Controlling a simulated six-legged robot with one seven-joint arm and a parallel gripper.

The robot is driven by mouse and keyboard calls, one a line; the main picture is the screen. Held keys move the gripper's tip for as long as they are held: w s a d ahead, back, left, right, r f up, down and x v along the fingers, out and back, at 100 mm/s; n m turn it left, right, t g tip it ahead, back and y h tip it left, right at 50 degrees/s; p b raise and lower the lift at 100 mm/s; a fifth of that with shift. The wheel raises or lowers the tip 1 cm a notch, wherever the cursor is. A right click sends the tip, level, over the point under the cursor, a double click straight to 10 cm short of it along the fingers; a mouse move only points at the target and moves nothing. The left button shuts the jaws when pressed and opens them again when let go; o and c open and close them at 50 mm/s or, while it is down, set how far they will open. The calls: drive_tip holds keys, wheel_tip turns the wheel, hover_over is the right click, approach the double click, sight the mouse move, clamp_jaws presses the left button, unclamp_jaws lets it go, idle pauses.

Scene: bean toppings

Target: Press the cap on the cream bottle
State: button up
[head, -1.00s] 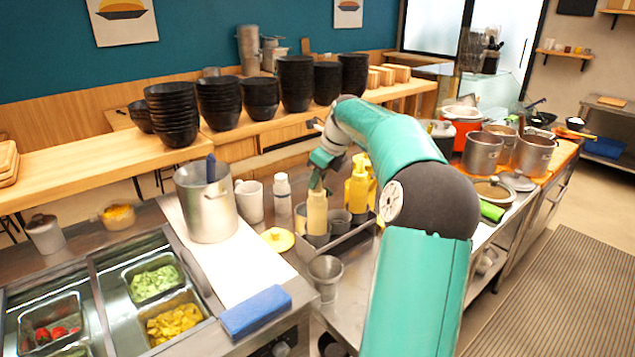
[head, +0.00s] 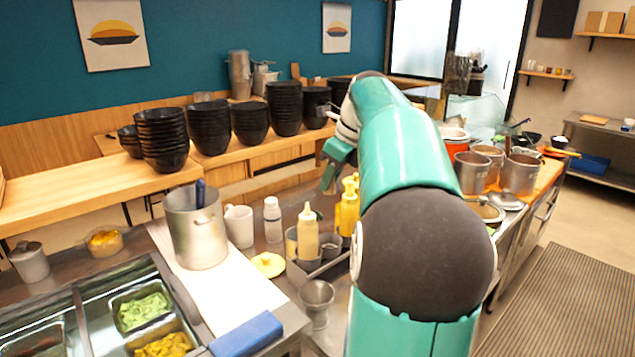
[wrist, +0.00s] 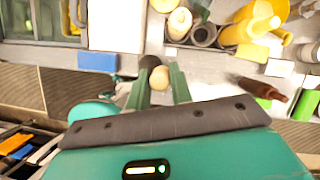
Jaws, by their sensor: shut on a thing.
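The cream bottle (head: 307,236) stands upright in the grey tray, with a pointed cream nozzle cap on top. It also shows from above in the wrist view (wrist: 179,22). My gripper (head: 330,180) hangs above and slightly right of the bottle, clear of it. In the wrist view my gripper (wrist: 160,75) has a small pale round thing (wrist: 159,78) between its fingers; I cannot tell exactly what it is. The head view does not show this thing clearly.
Yellow bottles (head: 348,208) stand just right of the cream bottle, partly behind my arm. A yellow lid (head: 268,264) and a metal cup (head: 317,297) are close by. A steel pot (head: 196,230), white mug (head: 239,226) and white bottle (head: 272,220) stand left. Stacked black bowls line the shelf behind.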

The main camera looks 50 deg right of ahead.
drive_tip(key=w+d+f, duration=0.1)
drive_tip(key=w, duration=0.2)
drive_tip(key=w+d+f, duration=0.1)
drive_tip(key=w, duration=0.3)
drive_tip(key=w+d+f, duration=0.1)
drive_tip(key=w, duration=0.2)
drive_tip(key=shift+w+d, duration=0.15)
drive_tip(key=shift+f, duration=1.85)
drive_tip(key=shift+f, duration=0.5)
drive_tip(key=shift+f, duration=1.05)
drive_tip(key=shift+f, duration=0.15)
drive_tip(key=shift+f, duration=0.35)
drive_tip(key=shift+f, duration=0.2)
